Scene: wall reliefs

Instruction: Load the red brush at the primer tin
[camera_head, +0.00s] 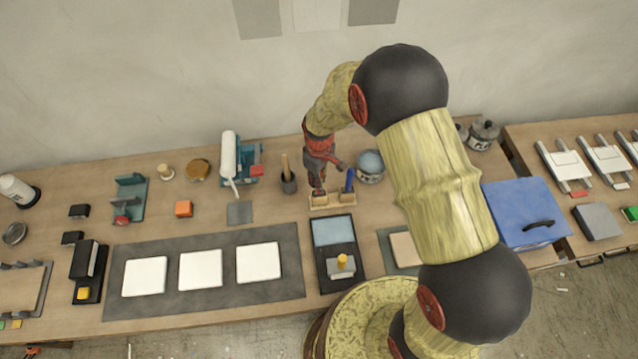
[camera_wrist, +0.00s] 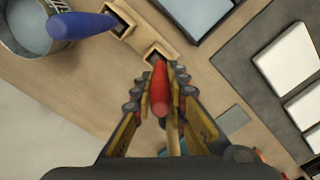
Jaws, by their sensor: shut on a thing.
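The red brush (camera_wrist: 160,92) stands between the jaws of my gripper (camera_wrist: 158,88) in the wrist view, which are shut on its handle. In the head view my gripper (camera_head: 318,183) is over the left end of the wooden brush rack (camera_head: 333,201) and hides most of that brush. I cannot tell whether its lower end is still in the rack. A blue brush (camera_head: 349,180) stands in the rack's right part; it also shows in the wrist view (camera_wrist: 82,25). The primer tin (camera_head: 370,168), with a pale grey-blue top, is behind and right of the rack, apart from my gripper.
A dark pot with a wooden handle (camera_head: 288,182) stands close left of my gripper. A tray with a pale blue pane (camera_head: 333,233) lies in front of the rack. White tiles on a grey mat (camera_head: 215,299) lie front left. A blue box (camera_head: 525,208) stands right.

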